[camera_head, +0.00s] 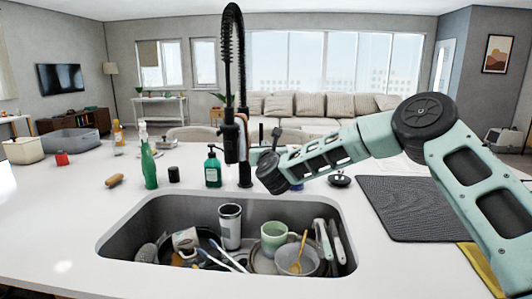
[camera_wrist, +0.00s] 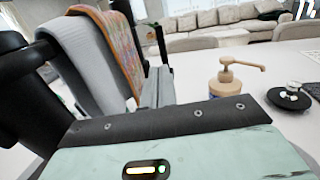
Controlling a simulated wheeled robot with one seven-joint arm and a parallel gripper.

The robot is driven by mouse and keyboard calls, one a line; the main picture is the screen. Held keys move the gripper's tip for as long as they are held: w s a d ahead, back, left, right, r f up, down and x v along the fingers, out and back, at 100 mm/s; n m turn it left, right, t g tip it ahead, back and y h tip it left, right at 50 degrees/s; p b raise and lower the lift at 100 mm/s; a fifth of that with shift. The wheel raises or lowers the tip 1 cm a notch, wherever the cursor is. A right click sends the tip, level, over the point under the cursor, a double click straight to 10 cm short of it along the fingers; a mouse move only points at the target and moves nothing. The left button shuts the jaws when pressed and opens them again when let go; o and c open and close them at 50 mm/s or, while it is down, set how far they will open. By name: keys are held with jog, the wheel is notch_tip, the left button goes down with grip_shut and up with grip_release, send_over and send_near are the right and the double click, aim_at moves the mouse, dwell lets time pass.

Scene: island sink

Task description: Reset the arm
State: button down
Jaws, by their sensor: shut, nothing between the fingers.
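My pale green arm comes in from the right in the head view, and its wrist end hangs over the back edge of the sink, just right of the black faucet (camera_head: 238,120). The fingers are hard to make out there. In the wrist view my gripper (camera_wrist: 158,78) points away from the camera, with its fingers together and nothing held. A grey towel (camera_wrist: 85,60) and an orange patterned cloth (camera_wrist: 113,45) hang close to its left. A tan pump bottle (camera_wrist: 230,82) stands to its right.
The sink (camera_head: 130,225) holds a steel tumbler (camera_head: 230,226), a green mug (camera_head: 273,238), a bowl and utensils. Green bottles (camera_head: 212,170) stand behind it. A dark mat (camera_head: 405,208) lies at right. A black round item (camera_wrist: 289,98) sits right. The left counter front is clear.

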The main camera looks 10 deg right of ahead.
jog(key=s+a+f+n+g+y, duration=0.25)
jog(key=s+n, duration=0.35)
jog(key=n, duration=0.4)
jog(key=s+a+f+n+g+y, duration=0.2)
jog(key=s+f+n+g+y, duration=0.15)
jog(key=s+n, duration=0.45)
jog(key=s+d+f+n+g+h, duration=0.1)
jog(key=s+d+f+n+g, duration=0.15)
jog(key=s+d+n, duration=0.55)
jog(key=s+d+f+n+g+h, duration=0.15)
jog(key=s+d+n+g, duration=0.3)
jog(key=s, duration=0.85)
jog(key=s+d+f+n+g+h, duration=0.1)
jog(key=s+d+n+g+h, duration=0.15)
jog(key=s+d+n, duration=0.6)
jog(key=s+a+r+n+g, duration=0.1)
jog(key=s+a+n, duration=0.2)
jog(key=s+a, duration=0.4)
jog(key=s+a+n+g+y, duration=0.1)
jog(key=s+a+n+g, duration=0.1)
jog(key=s+a, duration=0.5)
jog(key=a, duration=0.6)
jog(key=shift+a+r+n+y, duration=0.3)
jog(key=shift+a+r+n, duration=0.05)
jog(key=shift+n, duration=0.05)
jog(key=shift+s, duration=0.1)
